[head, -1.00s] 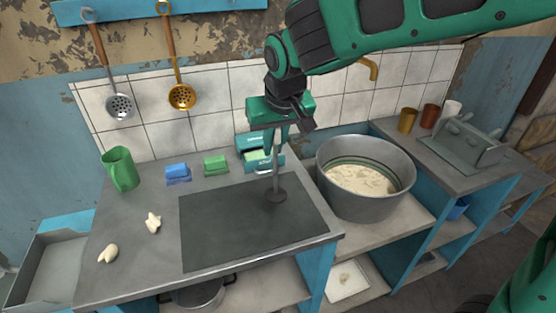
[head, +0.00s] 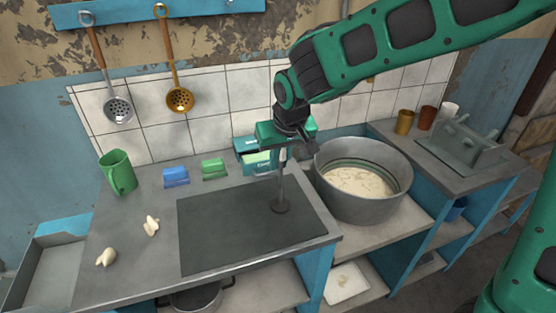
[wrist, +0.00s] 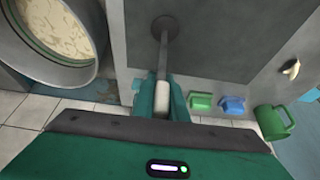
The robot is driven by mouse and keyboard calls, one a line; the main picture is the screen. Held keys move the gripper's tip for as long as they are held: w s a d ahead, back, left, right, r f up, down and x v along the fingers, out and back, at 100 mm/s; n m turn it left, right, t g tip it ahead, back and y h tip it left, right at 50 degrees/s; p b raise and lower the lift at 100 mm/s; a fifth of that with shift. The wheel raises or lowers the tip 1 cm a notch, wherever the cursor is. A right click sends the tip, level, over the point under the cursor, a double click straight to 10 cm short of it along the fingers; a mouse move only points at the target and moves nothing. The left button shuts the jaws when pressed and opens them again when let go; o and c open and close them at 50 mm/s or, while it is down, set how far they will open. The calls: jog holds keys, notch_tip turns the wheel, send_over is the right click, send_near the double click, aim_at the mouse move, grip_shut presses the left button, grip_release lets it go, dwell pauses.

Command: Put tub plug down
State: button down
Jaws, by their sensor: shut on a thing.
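The tub plug (head: 281,203) is a dark disc on a thin upright metal rod. It also shows in the wrist view (wrist: 164,31), beyond the fingers. My gripper (head: 283,152) is shut on the upper part of the rod, above the dark mat (head: 220,236) on the counter. The disc appears at or just above the right part of the mat; I cannot tell whether it touches. In the wrist view my gripper (wrist: 162,100) has a pale piece of the handle between its fingers. The grey tub (head: 338,196) with pale, lumpy milk stands to the right.
A teal box (head: 247,144) stands close behind my gripper. Green (head: 213,169) and blue (head: 176,176) blocks and a green mug (head: 118,173) line the counter's back. Garlic-like pieces (head: 106,257) lie at left. The mat's left part is clear.

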jog(key=c, duration=1.8)
grip_release()
jog(key=shift+f, duration=0.1)
jog(key=shift+o, duration=0.2)
jog(key=v, duration=1.2)
jog(key=shift+s, duration=0.1)
